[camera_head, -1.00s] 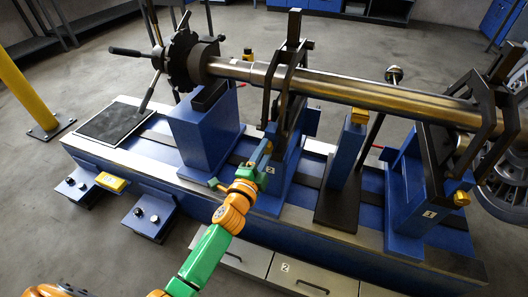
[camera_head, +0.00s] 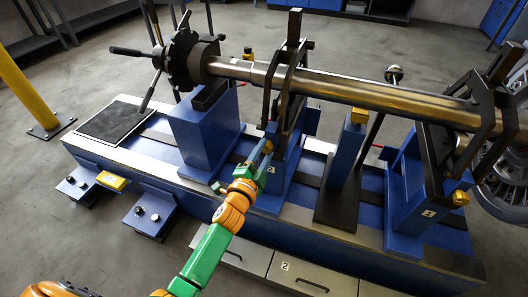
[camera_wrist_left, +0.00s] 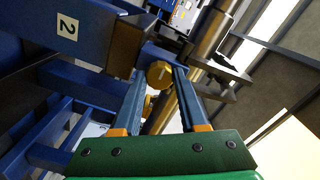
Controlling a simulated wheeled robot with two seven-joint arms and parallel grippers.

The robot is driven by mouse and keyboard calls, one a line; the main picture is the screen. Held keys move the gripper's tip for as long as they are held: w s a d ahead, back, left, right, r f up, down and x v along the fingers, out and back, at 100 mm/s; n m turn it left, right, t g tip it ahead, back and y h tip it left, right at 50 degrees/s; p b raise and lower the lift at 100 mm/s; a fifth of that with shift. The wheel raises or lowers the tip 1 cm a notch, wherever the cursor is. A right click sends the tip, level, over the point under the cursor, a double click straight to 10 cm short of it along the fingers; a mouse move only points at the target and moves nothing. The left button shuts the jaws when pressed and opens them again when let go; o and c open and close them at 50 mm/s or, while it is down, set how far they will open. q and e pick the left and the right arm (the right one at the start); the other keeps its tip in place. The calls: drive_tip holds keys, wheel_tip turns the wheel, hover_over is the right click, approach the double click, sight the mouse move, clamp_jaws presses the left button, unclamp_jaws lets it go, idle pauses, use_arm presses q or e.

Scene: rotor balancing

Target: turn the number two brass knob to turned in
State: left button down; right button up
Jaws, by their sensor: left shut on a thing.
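The number two brass knob (camera_wrist_left: 158,74) is a short round brass piece with a light mark on its face. It sits beside the blue stand's plate marked 2 (camera_wrist_left: 67,27). My left gripper (camera_wrist_left: 155,76) has its two blue fingers on either side of the knob and is shut on it. In the head view my left gripper (camera_head: 264,152) reaches up to the number two stand (camera_head: 287,165), and its fingers mostly hide the knob there. My right gripper is in neither view.
A long steel shaft (camera_head: 350,89) lies above the blue stands. The number one stand (camera_head: 405,190), with its own brass knob (camera_head: 460,198), is to the right. A blue post with a yellow top (camera_head: 345,150) stands between them. Drawers (camera_head: 310,272) are below.

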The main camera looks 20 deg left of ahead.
use_arm(q)
drive_tip(key=shift+c, duration=2.2)
unclamp_jaws()
drive_tip(key=s+p, duration=0.1)
drive_tip(key=s, duration=0.6)
drive_tip(key=shift+a, duration=0.15)
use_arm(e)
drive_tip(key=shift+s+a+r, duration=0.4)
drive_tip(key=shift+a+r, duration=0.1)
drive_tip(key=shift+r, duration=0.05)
